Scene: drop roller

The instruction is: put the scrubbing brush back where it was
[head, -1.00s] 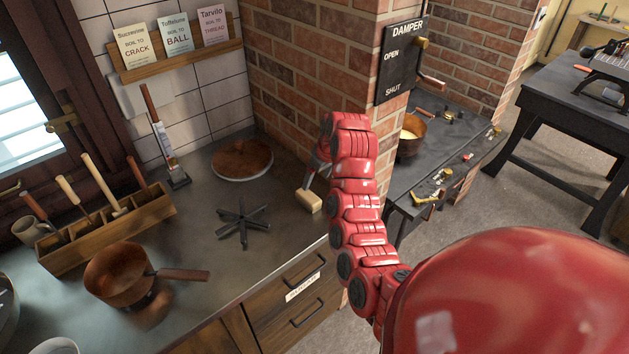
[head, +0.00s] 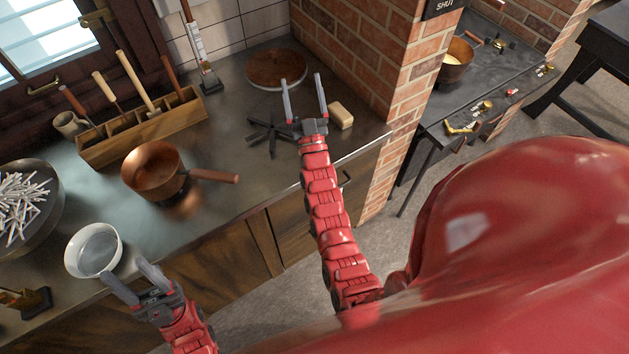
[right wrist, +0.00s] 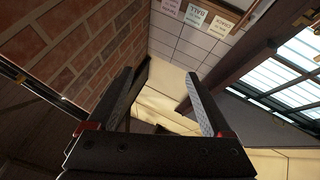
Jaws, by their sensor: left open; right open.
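A small beige block (head: 341,115), perhaps the scrubbing brush, lies on the metal counter near the brick pillar; no bristles can be made out. My right gripper (head: 303,82) is open and empty, just left of the block and apart from it in the head view. Its fingers point toward the back of the counter, with the tips in front of the round wooden disc (head: 277,69). The right wrist view shows its two spread fingers (right wrist: 165,88). My left gripper (head: 122,270) is open and empty at the counter's front edge, below the white bowl (head: 94,250).
A black star-shaped trivet (head: 268,136) lies left of my right gripper. A copper pan (head: 152,172), a wooden tool box (head: 148,133) and a bowl of white sticks (head: 50,213) stand further left. The brick pillar (head: 352,55) bounds the right side.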

